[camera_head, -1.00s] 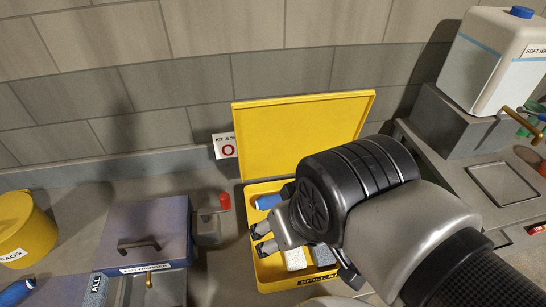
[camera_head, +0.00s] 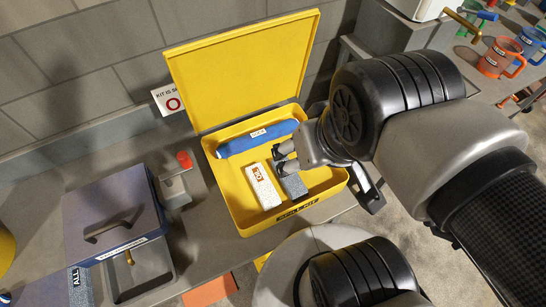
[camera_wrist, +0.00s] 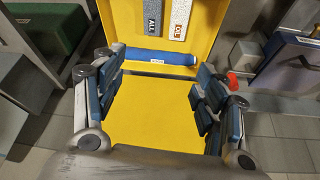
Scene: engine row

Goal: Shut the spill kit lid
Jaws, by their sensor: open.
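The yellow spill kit box (camera_head: 237,203) stands on the bench. Its yellow lid (camera_head: 243,72) is up, standing open at the back; its inner face also shows in the wrist view (camera_wrist: 155,112). A blue sock roll (camera_head: 255,138) lies inside along the hinge side. A white pad (camera_head: 262,187) and a grey pad (camera_head: 292,184) lie in the front part. My gripper (camera_head: 287,160) is over the right part of the box, open and empty. In the wrist view its fingers are spread, with the lid showing between them. I cannot tell whether they touch anything.
A blue-grey lidded bin (camera_head: 112,212) stands left of the box. A small grey fixture with a red knob (camera_head: 184,160) is close to the box's left side. A white sign (camera_head: 168,98) is at the wall by the lid. Mugs (camera_head: 499,58) stand far right.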

